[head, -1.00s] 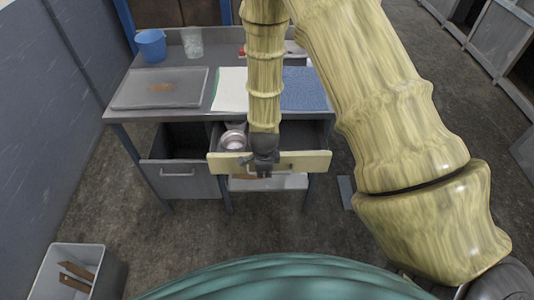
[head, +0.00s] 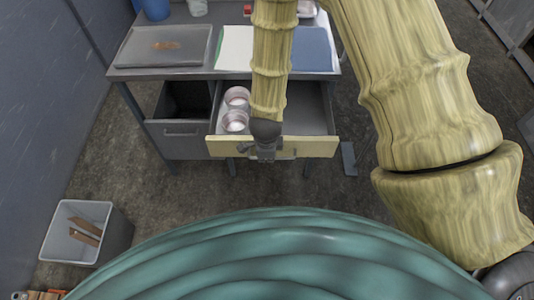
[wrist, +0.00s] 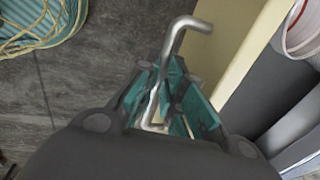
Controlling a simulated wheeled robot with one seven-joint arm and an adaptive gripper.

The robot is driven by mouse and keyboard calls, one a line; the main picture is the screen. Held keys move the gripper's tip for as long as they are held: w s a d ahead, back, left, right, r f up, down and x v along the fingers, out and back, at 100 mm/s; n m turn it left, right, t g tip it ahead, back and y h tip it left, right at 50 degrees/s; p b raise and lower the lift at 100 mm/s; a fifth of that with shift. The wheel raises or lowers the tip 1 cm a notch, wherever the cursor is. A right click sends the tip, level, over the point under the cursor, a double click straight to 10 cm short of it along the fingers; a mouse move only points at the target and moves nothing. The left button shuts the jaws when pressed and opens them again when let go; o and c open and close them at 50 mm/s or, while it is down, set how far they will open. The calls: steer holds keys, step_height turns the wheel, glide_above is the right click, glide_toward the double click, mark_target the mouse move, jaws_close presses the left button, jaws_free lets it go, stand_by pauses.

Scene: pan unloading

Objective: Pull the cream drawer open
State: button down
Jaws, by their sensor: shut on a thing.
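The cream drawer (head: 312,147) sticks out from under the desk, well open, with its inside showing. Two pinkish round containers, a rear one (head: 237,97) and a front one (head: 235,121), stand in its left part. My gripper (head: 266,152) is at the middle of the drawer's front. In the wrist view my gripper (wrist: 166,115) has its teal-padded fingers shut on the drawer's metal handle (wrist: 178,38). The cream drawer front (wrist: 222,52) shows beside the handle. My arm hides part of the drawer's inside.
A grey drawer (head: 183,138) stands open on the left. The desk (head: 145,73) carries a grey tray (head: 170,46), white paper, a blue mat (head: 311,50) and a blue cup (head: 157,8). A grey bin (head: 83,262) stands at lower left. Floor before the desk is clear.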

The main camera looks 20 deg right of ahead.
steer(key=c, duration=1.5)
jaws_free()
steer(key=shift+r, duration=0.1)
steer(key=shift+s+a+r, duration=0.1)
steer(key=shift+s+r, duration=0.3)
steer(key=shift+r, duration=1.5)
steer(key=shift+s+a+r, duration=0.1)
steer(key=shift+s+r, duration=0.25)
steer(key=shift+r, duration=1.6)
steer(key=shift+s+a+r, duration=0.1)
steer(key=shift+s+r, duration=0.3)
steer(key=shift+r, duration=1.5)
steer(key=s+d+f+n+b, duration=0.1)
steer(key=s+d+f+n, duration=0.2)
steer(key=s+f+n, duration=0.4)
steer(key=s+d+f+n+g+b, duration=0.1)
steer(key=s+d+f+n, duration=0.2)
steer(key=s+f+n, duration=0.4)
steer(key=s+d+f+n+g+b, duration=0.1)
steer(key=s+f+n, duration=0.5)
steer(key=f, duration=0.6)
steer(key=shift+s+d+f+n+y+b, duration=0.15)
steer(key=shift+s+d+f+n+b, duration=0.2)
steer(key=shift+d, duration=0.35)
steer(key=shift+s+d+f+n+y+b, duration=0.15)
steer(key=shift+s+d, duration=0.3)
steer(key=shift+d, duration=0.25)
